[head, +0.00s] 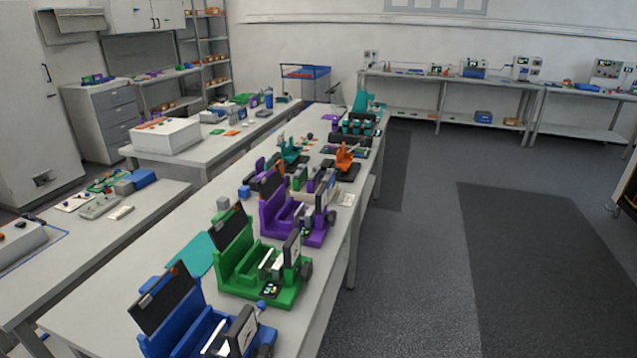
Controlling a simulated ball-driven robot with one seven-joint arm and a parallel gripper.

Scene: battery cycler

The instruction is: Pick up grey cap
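I cannot pick out a grey cap with certainty; the small parts are far off and tiny. A small grey block (223,203) sits on the long table (335,262), near the table's left edge behind the green device; I cannot tell whether it is a cap. Grey pieces (100,207) also lie on the side table at the left. On the long table stand a blue device (195,325), a green device (265,280) and a purple device (290,225), each with upright plates. My gripper is not in view.
Orange and teal devices (343,158) stand farther along the long table. A white box (166,136) is on the table behind left. A bench with instruments (465,85) lines the back wall. The floor right of the long table is open, with dark mats (540,240).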

